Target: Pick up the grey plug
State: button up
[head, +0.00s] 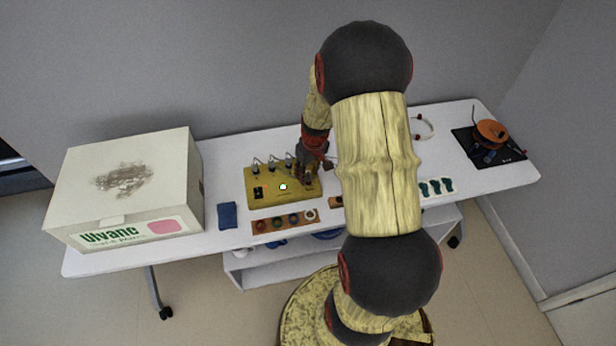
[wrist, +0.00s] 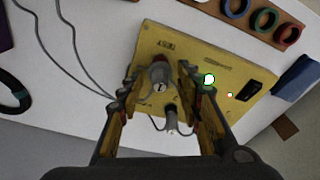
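A yellow box (head: 262,200) with a lit green-white light stands on the white table; it also shows in the wrist view (wrist: 224,72). In the wrist view a grey plug (wrist: 160,76) marked "1" lies between the fingertips of my gripper (wrist: 158,80). The fingers are apart, one on each side, with a small gap seeming to show.
A large white carton (head: 125,190) stands at the left. A blue cloth-like item (head: 228,215) lies beside the box. A brown strip with coloured rings (head: 284,222) lies in front. At the right are teal items (head: 436,187) and a black mat (head: 500,158). Loose cables trail behind the box.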

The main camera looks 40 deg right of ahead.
aim_at(308, 172)
jog(key=shift+c, duration=1.2)
jog(key=c, duration=0.6)
jog(key=shift+o, duration=0.2)
jog(key=shift+r, duration=0.1)
jog(key=shift+r+p, duration=0.3)
jog(key=shift+r, duration=0.25)
notch_tip(308, 172, up, 3)
jog(key=shift+f+p, duration=0.2)
jog(key=shift+p, duration=0.3)
jog(key=s+a+r+p, duration=0.1)
jog(key=s+r+p, duration=0.2)
jog(key=s+r, duration=0.6)
jog(key=s, duration=0.5)
jog(key=shift+a, duration=0.35)
jog(key=shift+r, duration=0.15)
